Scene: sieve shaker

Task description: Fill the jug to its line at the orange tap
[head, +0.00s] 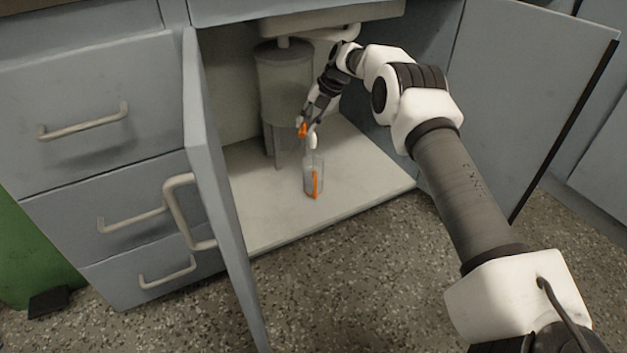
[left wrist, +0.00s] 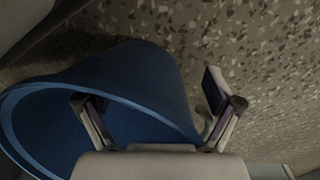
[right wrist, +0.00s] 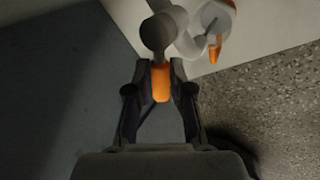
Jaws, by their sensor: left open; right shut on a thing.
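The clear jug (head: 308,174) with an orange handle stands upright on the cabinet floor, below the tap's pale spout (head: 312,141). The jug (right wrist: 207,14) also shows at the top of the right wrist view. My right gripper (head: 305,122) is shut on the orange tap handle (head: 302,131), which sits between its fingers in the right wrist view (right wrist: 160,84). The jug's line and water level are too small to tell. My left gripper (left wrist: 148,95) is open; its fingers are near a blue curved thing (left wrist: 120,65). It is outside the head view.
A grey cylindrical unit (head: 283,80) hangs behind the tap. The left cabinet door (head: 215,170) and right door (head: 530,90) stand open. The cabinet floor (head: 265,215) is bare around the jug. Drawers (head: 85,120) lie left, and a green thing (head: 30,255) stands at far left.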

